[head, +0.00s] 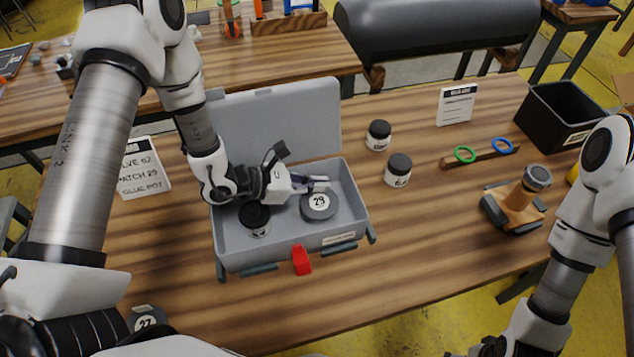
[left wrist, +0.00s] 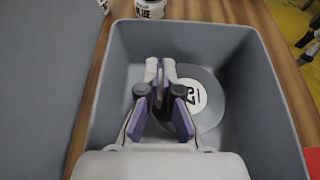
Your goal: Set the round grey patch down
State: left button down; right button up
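The round grey patch (head: 319,207), a thick disc with a white label reading 29, is in the right part of the open grey case (head: 285,258), label up. It also shows in the left wrist view (left wrist: 208,112), partly behind the fingers. My left gripper (head: 320,183) reaches into the case from the left, its fingertips over the patch's far side. In the left wrist view the fingers (left wrist: 160,68) are close together over the patch's left part; I cannot tell whether they grip it. Only a dark bit of my right gripper (head: 488,347) shows at the bottom edge.
A dark jar (head: 254,217) stands in the case's left part. Two jars (head: 378,135) (head: 398,169) stand right of the case. A wooden rack with rings (head: 480,155), a stamp-like tool (head: 525,197) and a black bin (head: 562,118) are farther right. The table's front right is clear.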

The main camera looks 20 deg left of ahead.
pick_arm(q)
jog(key=c, duration=1.3)
grip_release()
jog(key=shift+r+p, duration=0.8)
jog(key=shift+p, duration=0.1)
jog(key=v, duration=1.2)
jog(key=shift+s+f, duration=0.1)
jog(key=shift+f, duration=0.05)
